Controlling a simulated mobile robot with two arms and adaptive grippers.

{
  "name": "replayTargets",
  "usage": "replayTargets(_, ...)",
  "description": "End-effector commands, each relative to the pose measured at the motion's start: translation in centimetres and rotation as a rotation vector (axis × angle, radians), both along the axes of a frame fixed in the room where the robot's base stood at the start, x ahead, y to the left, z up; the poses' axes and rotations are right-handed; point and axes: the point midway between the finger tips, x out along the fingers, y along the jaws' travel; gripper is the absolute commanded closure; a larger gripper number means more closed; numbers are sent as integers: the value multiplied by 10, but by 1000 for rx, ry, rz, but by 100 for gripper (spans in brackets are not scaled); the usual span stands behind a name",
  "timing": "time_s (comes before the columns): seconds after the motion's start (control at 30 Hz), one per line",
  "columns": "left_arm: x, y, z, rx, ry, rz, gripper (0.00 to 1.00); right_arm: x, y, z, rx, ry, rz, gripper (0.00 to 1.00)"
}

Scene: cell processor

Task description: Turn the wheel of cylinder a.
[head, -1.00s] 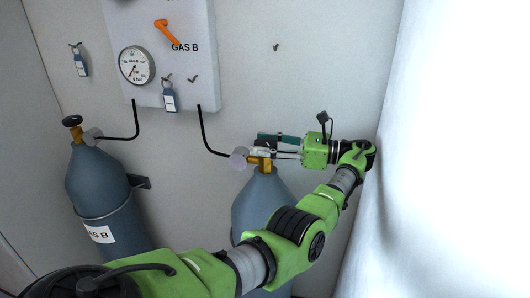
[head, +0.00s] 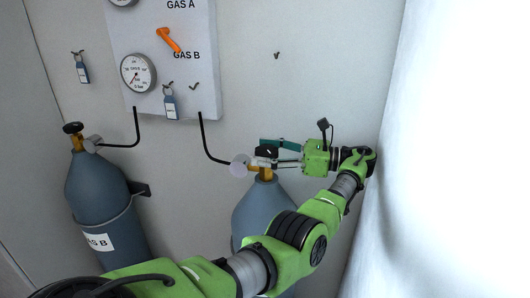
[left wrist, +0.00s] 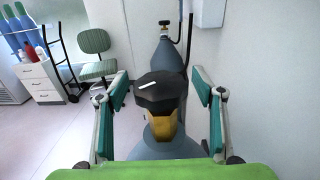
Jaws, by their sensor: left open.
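The right-hand blue-grey gas cylinder (head: 262,205) stands by the back wall; its label is hidden by my arm. Its black wheel (head: 265,153) sits on top of a brass valve (head: 265,173). My left gripper (head: 272,155) reaches in level from the right, with its teal-padded fingers open on either side of the wheel. In the left wrist view the black wheel (left wrist: 162,92), with a white mark on top, stands between the two open fingers. A gap shows on both sides, so the fingers do not touch it. My right gripper is not in view.
A second cylinder (head: 95,185), labelled with a B, stands at left with its own wheel (head: 73,128). A wall panel (head: 205,85) with gauges and an orange handle (head: 168,40) hangs above. A black hose (head: 203,135) runs to the right cylinder. A white wall (head: 440,150) is close to my wrist.

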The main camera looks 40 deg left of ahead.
Motion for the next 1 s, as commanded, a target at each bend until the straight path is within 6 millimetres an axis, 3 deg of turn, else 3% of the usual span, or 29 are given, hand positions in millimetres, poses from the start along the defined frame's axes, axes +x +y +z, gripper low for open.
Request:
replayTargets(0.17,0,0,16,3,-4,0,38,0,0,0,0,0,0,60)
replayTargets(0.4,0,1,63,3,-4,1,38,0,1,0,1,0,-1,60)
replayTargets(0.6,0,1,91,2,-3,1,38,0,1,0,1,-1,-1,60)
replayTargets(1.0,0,1,100,0,0,1,38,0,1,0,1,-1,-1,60)
